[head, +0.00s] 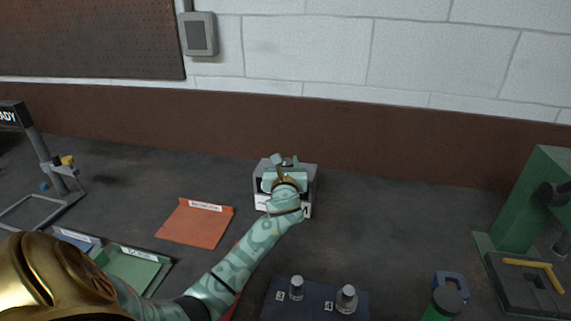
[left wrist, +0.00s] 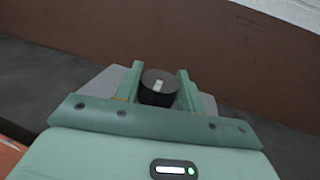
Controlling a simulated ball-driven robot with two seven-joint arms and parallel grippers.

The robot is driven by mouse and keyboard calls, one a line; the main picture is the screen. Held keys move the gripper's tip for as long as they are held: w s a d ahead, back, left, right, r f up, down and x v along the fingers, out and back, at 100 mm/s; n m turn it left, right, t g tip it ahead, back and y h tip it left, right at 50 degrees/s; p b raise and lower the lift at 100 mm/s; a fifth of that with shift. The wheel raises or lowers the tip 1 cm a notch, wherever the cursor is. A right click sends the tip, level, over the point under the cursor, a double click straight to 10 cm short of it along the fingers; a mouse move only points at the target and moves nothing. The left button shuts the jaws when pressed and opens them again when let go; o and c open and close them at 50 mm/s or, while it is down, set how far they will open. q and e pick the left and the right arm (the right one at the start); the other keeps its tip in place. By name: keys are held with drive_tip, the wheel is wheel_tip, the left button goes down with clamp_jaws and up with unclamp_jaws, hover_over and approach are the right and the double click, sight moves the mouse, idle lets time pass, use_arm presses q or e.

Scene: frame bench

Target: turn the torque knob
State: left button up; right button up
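The torque knob (left wrist: 158,92) is a dark round knob with a pale mark on its top, seen in the left wrist view. It sits on a light grey box (head: 307,207) on the bench, in the middle of the head view. My left gripper (head: 282,170) is over the box and hides the knob in the head view. In the left wrist view its two green fingers stand on either side of the knob, seemingly with narrow gaps. Whether either finger touches it is hard to tell. My right gripper is in neither view.
An orange tray (head: 190,226) and a green tray (head: 130,268) lie to the left. A dark blue block with two metal posts (head: 320,305) is in front. A green press (head: 532,205) stands at the right. Bench between box and press is clear.

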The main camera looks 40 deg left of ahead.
use_arm(q)
drive_tip(key=shift+s+a+r+m+t+h+p, duration=0.1)
drive_tip(key=shift+r+m+t+h+p, duration=0.1)
drive_tip(key=shift+m+t+h+p, duration=0.6)
drive_tip(key=shift+a+r+m+t+h+p, duration=0.15)
drive_tip(key=shift+m+t+h+p, duration=0.35)
drive_tip(key=shift+h+p, duration=0.6)
drive_tip(key=shift+c, duration=0.3)
drive_tip(key=shift+d+f+m+t+h, duration=0.1)
drive_tip(key=shift+f+m+t+h, duration=0.15)
drive_tip(key=shift+m+h, duration=0.35)
drive_tip(key=shift+d+f+m+t+h, duration=0.1)
drive_tip(key=shift+m+t+h, duration=0.15)
drive_tip(key=shift+m+h, duration=0.25)
drive_tip(key=o, duration=1)
